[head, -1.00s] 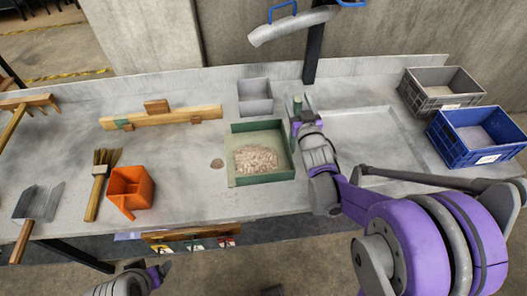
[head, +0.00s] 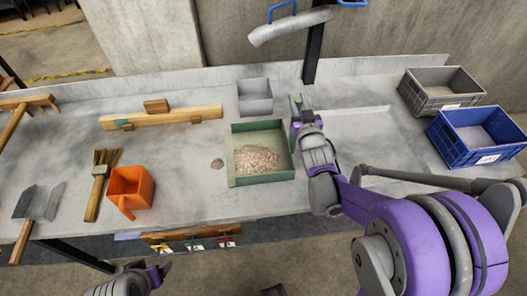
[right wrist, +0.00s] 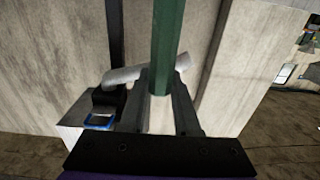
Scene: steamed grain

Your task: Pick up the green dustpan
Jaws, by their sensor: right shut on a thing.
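The green dustpan (head: 266,179) sits on the grey table, a square pan with pale grain (head: 256,159) in it. Its green handle is at the right side, by the back corner. My right gripper (head: 298,104) is shut on the handle, just right of the pan. In the right wrist view the green handle (right wrist: 166,50) runs upright between the two fingers; the pan is out of that view. My left gripper (head: 160,272) is low at the bottom left, away from the table things, and its fingers are too unclear to judge.
A grey bin (head: 254,97) stands close behind the dustpan. An orange scoop (head: 130,188), a brush (head: 99,185) and a wooden bar (head: 165,117) lie to the left. A grey crate (head: 441,91) and a blue crate (head: 476,134) stand at right. A small grain pile (head: 217,163) lies left of the pan.

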